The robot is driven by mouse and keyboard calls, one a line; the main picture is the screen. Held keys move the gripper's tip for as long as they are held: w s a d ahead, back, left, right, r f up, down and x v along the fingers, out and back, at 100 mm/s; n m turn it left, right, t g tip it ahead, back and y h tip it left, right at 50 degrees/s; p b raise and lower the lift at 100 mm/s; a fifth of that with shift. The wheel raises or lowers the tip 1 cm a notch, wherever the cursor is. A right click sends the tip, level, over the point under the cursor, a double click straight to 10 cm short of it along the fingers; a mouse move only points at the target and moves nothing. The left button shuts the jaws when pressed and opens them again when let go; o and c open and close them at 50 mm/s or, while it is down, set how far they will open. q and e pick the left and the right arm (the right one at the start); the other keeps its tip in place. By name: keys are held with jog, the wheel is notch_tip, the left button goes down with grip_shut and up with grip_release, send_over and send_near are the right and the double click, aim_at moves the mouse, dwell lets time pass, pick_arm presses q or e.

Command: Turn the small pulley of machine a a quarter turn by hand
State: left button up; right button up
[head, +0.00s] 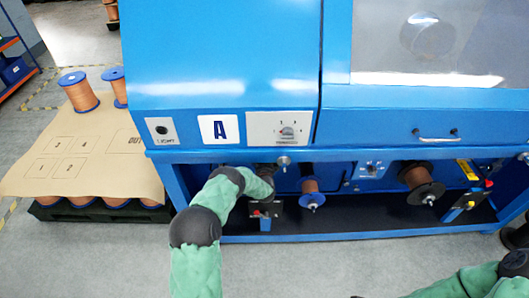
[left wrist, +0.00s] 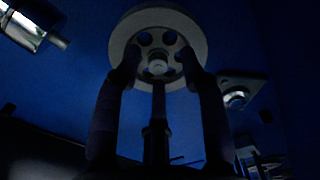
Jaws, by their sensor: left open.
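The small pulley (left wrist: 158,49) is a pale grey wheel with round holes about its hub, at the top middle of the left wrist view. My left gripper (left wrist: 159,66) is open, with its fingertips in front of the pulley's face on either side of the hub. Whether they touch the pulley I cannot tell. In the head view my left arm reaches under the front edge of the blue machine marked A (head: 219,128); the gripper and pulley are not clear there. My right arm shows at the lower right, its gripper out of view.
A knob panel (head: 281,128) sits above the bay. In the left wrist view a metal cylinder (left wrist: 32,30) is at the upper left.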

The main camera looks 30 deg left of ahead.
pick_arm(q)
jog(key=shift+s, duration=0.1)
jog(key=v, duration=1.2)
jog(key=shift+f, duration=0.1)
jog(key=s+d+f+n+g+h+p, duration=0.25)
jog(key=s+d+f+n+h, duration=0.2)
jog(key=d, duration=0.45)
jog(key=s+d+f+n+g+h+p, duration=0.1)
jog(key=s+d+f+n+g+h, duration=0.35)
jog(key=d, duration=0.35)
jog(key=s+d+r+n+g+h, duration=0.1)
jog(key=s+d+n+g+h, duration=0.1)
jog(key=s, duration=1)
jog(key=s+d+r+n+g+h+p, duration=0.1)
jog(key=s+d+r+n+g+h, duration=0.1)
jog(key=s+d+n+g, duration=0.3)
jog(key=s+d+g, duration=0.1)
jog(key=s+d, duration=0.3)
jog(key=s, duration=0.3)
jog(key=shift+s+d+r+n+p, duration=0.15)
jog(key=shift+s+r+n+p, duration=0.1)
jog(key=shift+s+n+p, duration=0.1)
